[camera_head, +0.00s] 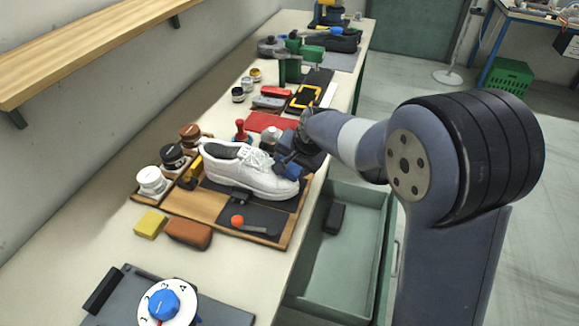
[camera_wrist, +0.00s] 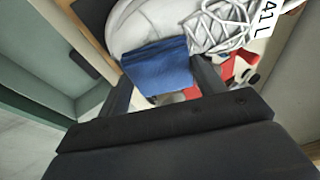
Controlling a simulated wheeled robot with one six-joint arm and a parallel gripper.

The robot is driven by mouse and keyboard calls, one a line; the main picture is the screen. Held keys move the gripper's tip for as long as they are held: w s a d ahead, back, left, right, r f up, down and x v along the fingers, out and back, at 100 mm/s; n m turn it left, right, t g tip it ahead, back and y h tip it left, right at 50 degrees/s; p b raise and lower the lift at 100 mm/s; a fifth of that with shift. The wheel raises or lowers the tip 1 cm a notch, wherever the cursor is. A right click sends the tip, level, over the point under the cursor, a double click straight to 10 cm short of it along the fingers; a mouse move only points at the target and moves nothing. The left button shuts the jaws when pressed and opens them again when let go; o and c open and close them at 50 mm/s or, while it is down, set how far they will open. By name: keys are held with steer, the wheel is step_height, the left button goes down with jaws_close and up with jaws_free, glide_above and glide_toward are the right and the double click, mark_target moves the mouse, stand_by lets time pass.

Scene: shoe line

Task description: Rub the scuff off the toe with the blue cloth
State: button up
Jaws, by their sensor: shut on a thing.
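A white lace-up shoe (camera_head: 238,171) sits on a wooden board with a dark mat, its toe pointing right towards my arm. My gripper (camera_head: 289,163) is at the toe end, shut on the blue cloth (camera_head: 292,171). In the wrist view the blue cloth (camera_wrist: 158,68) hangs between the dark fingers of my gripper (camera_wrist: 163,78), in front of the white shoe (camera_wrist: 150,22) near its laces. The cloth overlaps the toe in both views; I cannot tell how firmly it touches.
Jars (camera_head: 152,181) stand left of the shoe. A yellow sponge (camera_head: 151,224), a brown block (camera_head: 188,233) and an orange-ended tool (camera_head: 238,221) lie in front. A dial unit (camera_head: 163,303) is nearest. An open green drawer (camera_head: 340,265) juts out below the bench's right edge.

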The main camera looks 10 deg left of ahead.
steer(key=shift+w, duration=0.6)
steer(key=shift+s+a+f+b, duration=0.15)
steer(key=shift+s+b, duration=0.15)
steer(key=shift+s, duration=2.95)
steer(key=shift+r, duration=0.25)
steer(key=shift+d+r+p, duration=0.4)
steer(key=shift+r+p, duration=0.15)
steer(key=shift+r, duration=0.35)
steer(key=shift+d+r+p, duration=0.35)
steer(key=shift+r+p, duration=0.2)
steer(key=shift+r, duration=0.35)
steer(key=shift+d+r+p, duration=0.4)
steer(key=shift+r+p, duration=0.15)
steer(key=shift+r, duration=0.35)
